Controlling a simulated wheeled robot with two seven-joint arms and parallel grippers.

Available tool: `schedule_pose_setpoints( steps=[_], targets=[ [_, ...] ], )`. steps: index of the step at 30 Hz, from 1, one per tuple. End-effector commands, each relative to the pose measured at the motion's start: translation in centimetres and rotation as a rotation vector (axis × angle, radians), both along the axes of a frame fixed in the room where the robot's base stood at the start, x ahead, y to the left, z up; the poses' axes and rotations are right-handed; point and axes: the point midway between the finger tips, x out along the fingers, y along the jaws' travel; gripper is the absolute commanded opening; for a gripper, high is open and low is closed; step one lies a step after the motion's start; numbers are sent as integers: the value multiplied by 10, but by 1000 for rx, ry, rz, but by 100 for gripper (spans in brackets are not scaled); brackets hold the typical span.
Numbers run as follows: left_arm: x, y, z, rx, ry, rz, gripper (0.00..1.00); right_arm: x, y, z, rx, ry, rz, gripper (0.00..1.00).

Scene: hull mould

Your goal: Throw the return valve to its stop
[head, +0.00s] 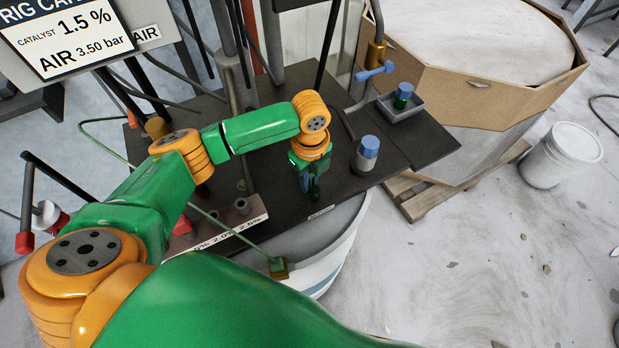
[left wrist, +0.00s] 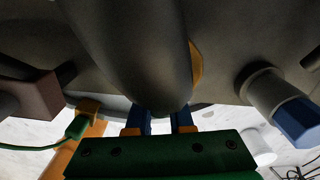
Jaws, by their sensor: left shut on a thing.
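My left gripper (head: 310,185) points down over the dark bench top. In the left wrist view its two blue fingers (left wrist: 161,121) are close together at the rounded end of a large dark grey part (left wrist: 130,50). The gripper is shut on this part; I cannot tell whether it is the return valve's handle, since the arm hides it in the head view. A brass fitting with a blue lever (head: 374,71) stands on a pipe at the back right of the bench, apart from the gripper. My right gripper is not in view.
A blue-capped grey cylinder (head: 366,154) stands close right of the gripper. A grey tray (head: 417,108) holds a green, blue-topped item. A green hose with a brass end (head: 278,267) hangs at the front edge. A large cardboard bin (head: 470,105) and white bucket (head: 545,165) are right.

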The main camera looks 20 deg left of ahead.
Motion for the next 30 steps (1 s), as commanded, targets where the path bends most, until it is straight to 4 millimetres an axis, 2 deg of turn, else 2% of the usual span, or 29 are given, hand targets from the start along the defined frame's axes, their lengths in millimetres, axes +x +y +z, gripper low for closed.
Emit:
schedule_pose_setpoints(
  steps=[11,21,30],
  targets=[
    [-4,3,0,114,145,3,0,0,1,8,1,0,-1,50],
    [-9,7,-2,269,341,0,0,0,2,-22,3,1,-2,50],
    [-12,9,0,348,448,-4,0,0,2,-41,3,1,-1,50]
  ],
)
